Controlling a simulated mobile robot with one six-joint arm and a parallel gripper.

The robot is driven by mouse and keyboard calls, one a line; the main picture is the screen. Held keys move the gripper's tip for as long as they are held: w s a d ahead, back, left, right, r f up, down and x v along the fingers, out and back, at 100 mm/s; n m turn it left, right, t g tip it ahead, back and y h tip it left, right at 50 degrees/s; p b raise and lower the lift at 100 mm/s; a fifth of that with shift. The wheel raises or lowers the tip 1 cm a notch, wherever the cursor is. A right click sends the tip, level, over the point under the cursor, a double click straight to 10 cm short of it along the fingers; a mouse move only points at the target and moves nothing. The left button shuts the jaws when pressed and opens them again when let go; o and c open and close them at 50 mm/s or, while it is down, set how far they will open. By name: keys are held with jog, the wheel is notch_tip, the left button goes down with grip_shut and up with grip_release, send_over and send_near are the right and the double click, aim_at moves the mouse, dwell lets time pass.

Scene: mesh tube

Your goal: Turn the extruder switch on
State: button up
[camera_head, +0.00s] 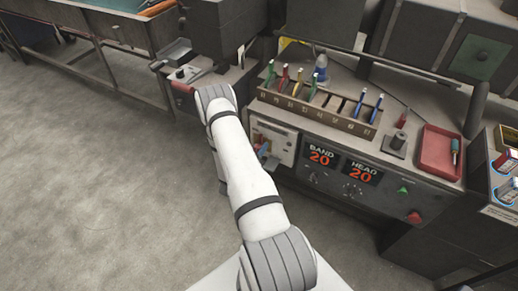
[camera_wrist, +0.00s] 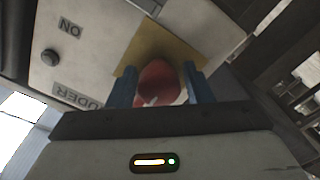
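The extruder switch is a red knob (camera_wrist: 158,82) on a yellow plate (camera_wrist: 185,52), on the pale panel in the wrist view. An upside-down "ON" label (camera_wrist: 70,28) and part of a label reading "UDER" (camera_wrist: 78,95) show on the panel. My gripper (camera_wrist: 160,82) has its two blue fingers on either side of the knob, with narrow gaps visible between fingers and knob. It looks open around the knob. In the head view the pale switch panel (camera_head: 286,148) is on the front of the machine, and my arm partly hides it and the gripper.
The machine front has displays reading "BAND 20" (camera_head: 321,157) and "HEAD 20" (camera_head: 363,173). Above them stands a tool rack (camera_head: 318,113) with several coloured tools, and a red tray (camera_head: 436,150). A workbench (camera_head: 95,40) stands at the back left. The floor at left is clear.

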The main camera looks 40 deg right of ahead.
jog(key=c, duration=0.6)
jog(key=shift+d, duration=0.2)
jog(key=shift+c, duration=0.4)
jog(key=shift+a, duration=0.15)
jog(key=shift+f+m+b, duration=0.2)
jog(key=shift+m+b, duration=0.4)
jog(key=shift+b, duration=0.2)
jog(key=m+b, duration=0.6)
jog(key=b, duration=0.1)
jog(key=shift+w+a+f, duration=0.1)
jog(key=shift+f, duration=0.05)
jog(key=m+b, duration=0.6)
jog(key=b, duration=0.2)
jog(key=shift+f+b, duration=0.1)
jog(key=shift+b, duration=0.25)
jog(key=m+b, duration=0.3)
jog(key=b, duration=0.2)
jog(key=shift+m, duration=0.3)
jog(key=shift+r+m+b, duration=0.3)
jog(key=shift+m+b, duration=0.2)
jog(key=shift+b, duration=0.3)
jog(key=shift+r, duration=0.1)
